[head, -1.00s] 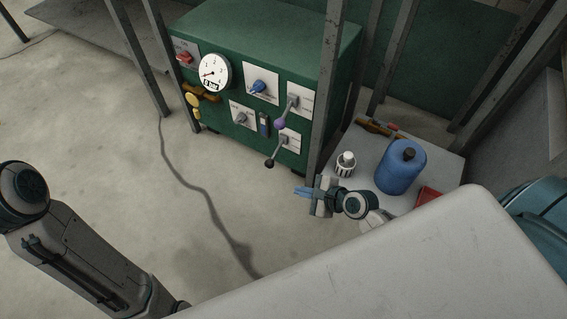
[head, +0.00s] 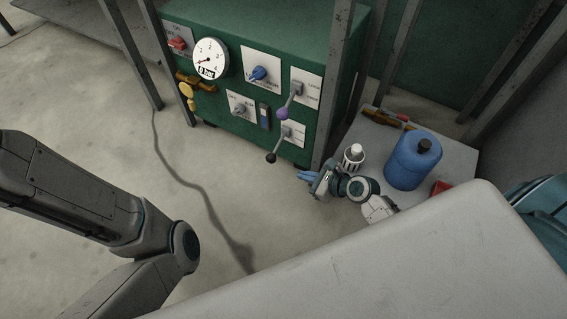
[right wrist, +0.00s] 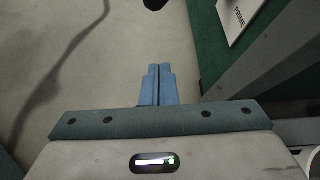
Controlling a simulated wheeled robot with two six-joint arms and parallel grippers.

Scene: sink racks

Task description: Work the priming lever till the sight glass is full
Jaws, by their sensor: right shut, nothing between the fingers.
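The green pump cabinet (head: 225,120) stands at upper middle in the head view. Its priming lever, with a black knob (head: 271,158), angles down and left from a white plate (head: 293,134) low on the front. The knob also shows at the top edge of the right wrist view (right wrist: 154,4), beside a plate marked PRIME (right wrist: 240,14). The narrow sight glass (head: 264,117) shows blue; its exact level is too small to tell. My right gripper (head: 304,176) is shut and empty, below and right of the knob, apart from it. My left gripper is out of view; only its arm shows.
A purple-knobbed lever (head: 283,113) sits just above the priming lever. A grey post (head: 335,90) stands right of the panel. A side table (head: 440,165) holds a blue jug (head: 412,160) and a white-capped container (head: 353,157).

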